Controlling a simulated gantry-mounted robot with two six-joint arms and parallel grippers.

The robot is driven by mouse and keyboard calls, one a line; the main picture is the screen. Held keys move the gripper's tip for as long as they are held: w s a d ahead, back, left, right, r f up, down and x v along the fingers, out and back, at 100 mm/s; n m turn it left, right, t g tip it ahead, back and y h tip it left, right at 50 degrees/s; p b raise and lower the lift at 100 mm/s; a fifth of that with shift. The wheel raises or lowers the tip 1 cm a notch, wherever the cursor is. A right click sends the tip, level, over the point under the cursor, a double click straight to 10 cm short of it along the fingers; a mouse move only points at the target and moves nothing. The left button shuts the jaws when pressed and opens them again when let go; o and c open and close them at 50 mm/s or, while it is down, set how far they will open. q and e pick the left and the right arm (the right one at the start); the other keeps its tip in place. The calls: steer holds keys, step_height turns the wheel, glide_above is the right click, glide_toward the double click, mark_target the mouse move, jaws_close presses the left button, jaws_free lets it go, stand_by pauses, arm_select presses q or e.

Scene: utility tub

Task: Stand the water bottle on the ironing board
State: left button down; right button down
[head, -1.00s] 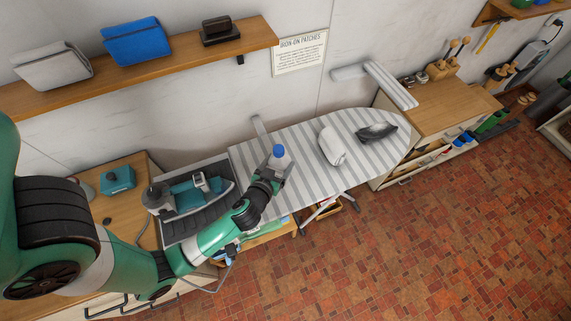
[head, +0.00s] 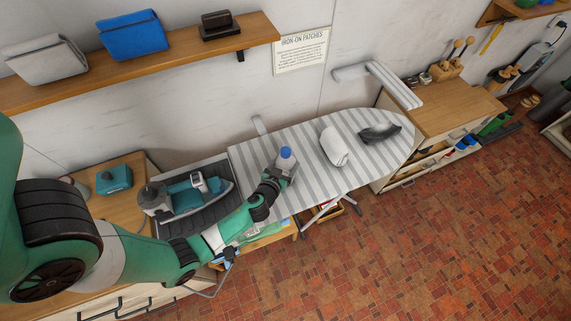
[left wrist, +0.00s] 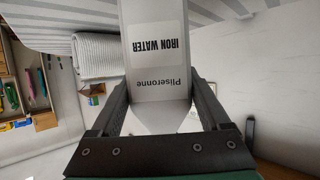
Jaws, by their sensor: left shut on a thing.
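The water bottle (head: 286,156) has a blue cap and a pale body. My left gripper (head: 279,174) is shut on it and holds it upright over the left part of the striped ironing board (head: 310,185). In the left wrist view the bottle (left wrist: 158,60) shows an "IRON WATER" label between the two fingers of the left gripper (left wrist: 160,105). I cannot tell from these views whether the bottle's base touches the board. My right gripper is not in view.
A white folded cloth (head: 334,147) and a dark grey object (head: 380,133) lie on the board, right of the bottle. A teal iron (head: 195,190) sits on a dark rest at the left. The board between bottle and cloth is clear.

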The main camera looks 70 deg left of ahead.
arm_select(q)
steer(key=shift+f, duration=0.15)
jaws_free()
steer(key=shift+s+d+r, duration=0.1)
steer(key=shift+r, duration=0.15)
steer(key=v, duration=1.1)
steer(key=shift+s+d, duration=0.25)
steer(key=shift+r, duration=0.15)
